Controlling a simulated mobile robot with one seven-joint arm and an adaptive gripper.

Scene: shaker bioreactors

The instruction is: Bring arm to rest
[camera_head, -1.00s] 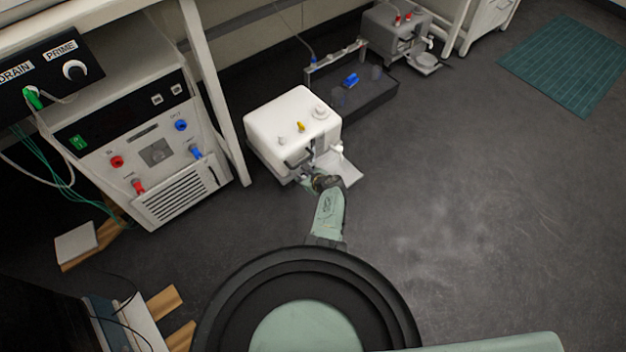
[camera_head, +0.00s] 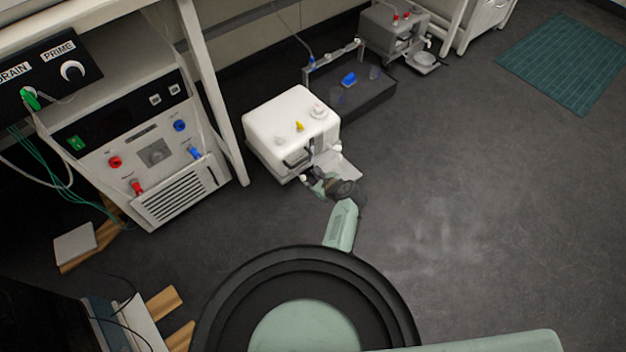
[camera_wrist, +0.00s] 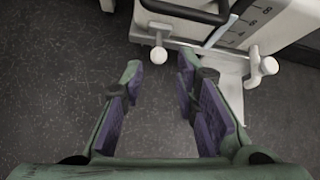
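My gripper (camera_wrist: 160,95) is open and empty in the wrist view, its two purple-padded fingers apart with dark floor between them. In the head view my gripper (camera_head: 318,186) is small and sits just in front of the white device (camera_head: 290,118). In the wrist view the device (camera_wrist: 270,20) lies beyond the fingertips, with a dark handle, a white round knob (camera_wrist: 159,55) and a second white knob (camera_wrist: 268,66). A pale flat plate (camera_wrist: 232,88) sticks out from the device's front, close by the right finger. I cannot tell whether the finger touches it.
A grey tray (camera_head: 365,103) with a blue item stands behind the white device, and a grey device (camera_head: 392,35) further back. A control cabinet (camera_head: 150,150) stands on the left under a bench. The floor (camera_head: 480,210) to the right is clear up to a green mat (camera_head: 563,65).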

